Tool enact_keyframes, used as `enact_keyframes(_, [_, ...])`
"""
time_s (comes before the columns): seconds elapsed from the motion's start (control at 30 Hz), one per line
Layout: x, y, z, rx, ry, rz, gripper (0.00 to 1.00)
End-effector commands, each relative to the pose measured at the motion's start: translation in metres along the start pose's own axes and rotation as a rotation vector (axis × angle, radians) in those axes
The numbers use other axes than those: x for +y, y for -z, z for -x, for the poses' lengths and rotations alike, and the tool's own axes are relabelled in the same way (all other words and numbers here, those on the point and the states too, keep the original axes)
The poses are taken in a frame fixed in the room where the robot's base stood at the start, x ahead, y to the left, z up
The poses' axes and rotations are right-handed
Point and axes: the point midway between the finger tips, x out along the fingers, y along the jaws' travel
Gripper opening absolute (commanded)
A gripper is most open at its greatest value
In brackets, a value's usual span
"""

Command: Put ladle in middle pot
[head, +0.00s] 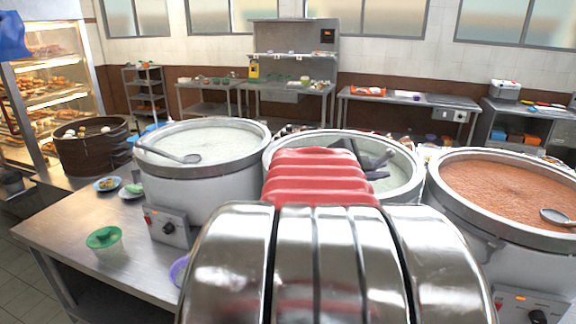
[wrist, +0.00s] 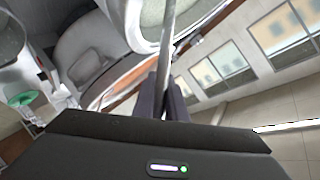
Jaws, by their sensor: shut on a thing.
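The middle pot (head: 405,190) holds pale congee and stands partly hidden behind my arm. My gripper (head: 374,160) shows as dark fingers over its opening. In the wrist view my gripper (wrist: 164,88) is shut on the thin metal handle of a ladle (wrist: 168,45), which runs up the picture between the fingers. The ladle's bowl is not clear in either view. The wrist view also shows a pot with pale contents at the top (wrist: 205,12). I cannot tell whether the held ladle touches the congee.
The left pot (head: 190,185) holds white congee, with another ladle (head: 170,153) resting in it. The right pot (head: 480,215) holds orange-red congee and a ladle (head: 560,217). A green bowl (head: 103,238) sits on the steel counter (head: 75,235). A bamboo steamer (head: 92,152) stands at the left.

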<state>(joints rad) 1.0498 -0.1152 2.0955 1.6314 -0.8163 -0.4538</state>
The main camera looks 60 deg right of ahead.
Motion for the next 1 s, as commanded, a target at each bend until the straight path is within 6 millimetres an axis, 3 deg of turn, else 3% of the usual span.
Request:
enact_keyframes(0.6, [0.0023, -0.0019, -0.0012, 0.0, 0.0, -0.001, 0.0])
enact_keyframes(0.63, [0.0023, -0.0018, -0.0012, 0.0, 0.0, -0.002, 0.13])
enact_keyframes(0.9, [0.0024, -0.0017, -0.0012, 0.0, 0.0, -0.001, 0.32])
enact_keyframes(1.0, [0.0024, -0.0017, -0.0013, 0.0, 0.0, -0.001, 0.34])
